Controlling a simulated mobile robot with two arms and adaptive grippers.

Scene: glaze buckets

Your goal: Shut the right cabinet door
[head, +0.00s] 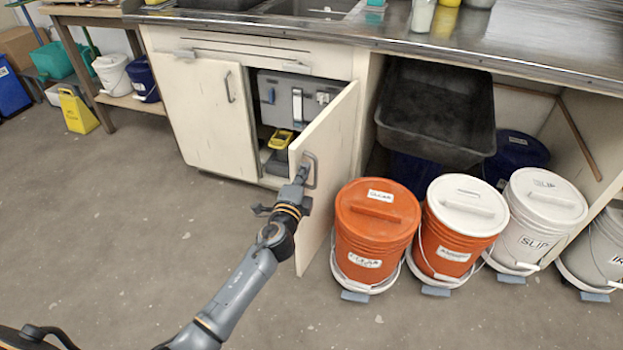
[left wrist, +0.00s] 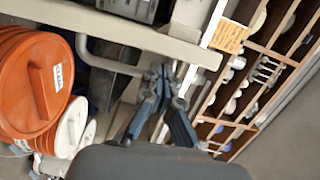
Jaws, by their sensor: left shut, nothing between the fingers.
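The right cabinet door (head: 330,150) is cream and stands open, swung out toward me from the sink cabinet. Its grey bar handle (head: 311,170) is on the face turned to me; in the left wrist view the handle (left wrist: 112,64) runs up to the fingers. My left gripper (head: 301,176) is at the handle, close to the door, with its fingers (left wrist: 160,88) shut and nothing held. I cannot tell whether the fingers touch the handle or pass behind it. The left cabinet door (head: 210,115) is closed. My right gripper is not in view.
An orange lidded bucket (head: 372,235) stands just right of the open door, with a white-lidded orange bucket (head: 455,240) and white buckets (head: 535,215) beyond. A grey case (head: 290,100) and a yellow item (head: 280,139) are inside the cabinet.

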